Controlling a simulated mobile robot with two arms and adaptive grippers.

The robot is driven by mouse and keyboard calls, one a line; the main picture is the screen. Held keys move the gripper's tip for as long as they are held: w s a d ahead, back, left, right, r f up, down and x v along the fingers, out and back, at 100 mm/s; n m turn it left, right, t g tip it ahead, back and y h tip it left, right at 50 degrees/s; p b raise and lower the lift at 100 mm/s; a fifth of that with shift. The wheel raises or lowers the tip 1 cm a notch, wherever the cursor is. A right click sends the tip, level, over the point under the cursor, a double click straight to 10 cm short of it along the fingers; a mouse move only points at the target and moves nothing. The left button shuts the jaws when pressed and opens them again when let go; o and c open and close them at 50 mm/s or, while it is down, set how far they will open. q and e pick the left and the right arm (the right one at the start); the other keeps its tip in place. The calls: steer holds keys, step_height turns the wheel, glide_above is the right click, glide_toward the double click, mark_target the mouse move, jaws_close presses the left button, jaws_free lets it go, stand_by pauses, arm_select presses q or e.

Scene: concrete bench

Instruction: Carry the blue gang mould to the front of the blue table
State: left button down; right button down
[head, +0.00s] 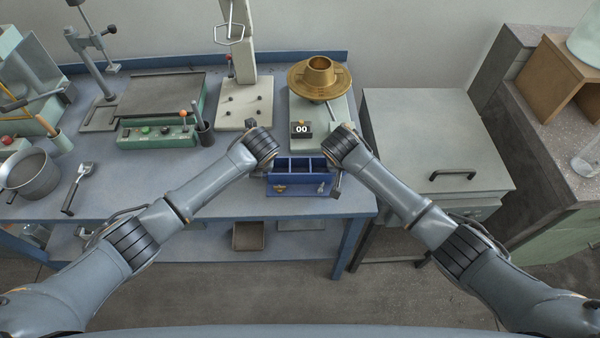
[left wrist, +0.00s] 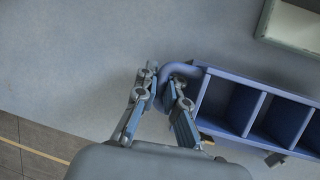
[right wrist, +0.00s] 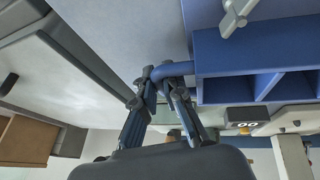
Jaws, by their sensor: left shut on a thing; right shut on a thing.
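The blue gang mould (head: 299,186) is a box with several open compartments and a handle at each end. In the head view it is at the right front of the blue table (head: 215,180), between my two grippers. My left gripper (head: 262,166) is shut on its left handle; the left wrist view shows the fingers (left wrist: 165,88) around the bent handle beside the mould (left wrist: 245,105). My right gripper (head: 337,170) is shut on the right handle, seen in the right wrist view with the fingers (right wrist: 165,85) on it beside the mould (right wrist: 235,65). I cannot tell whether the mould touches the table.
A scale with a brass pan (head: 320,78) and a 00 display (head: 301,129) stands behind the mould. A grey cabinet (head: 430,130) is to the right. A scoop (head: 78,188) and a metal pot (head: 30,172) lie at the left. The table's left-middle front is clear.

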arm_select(q)
steer(key=shift+r, duration=0.2)
arm_select(e)
steer(key=shift+r, duration=0.2)
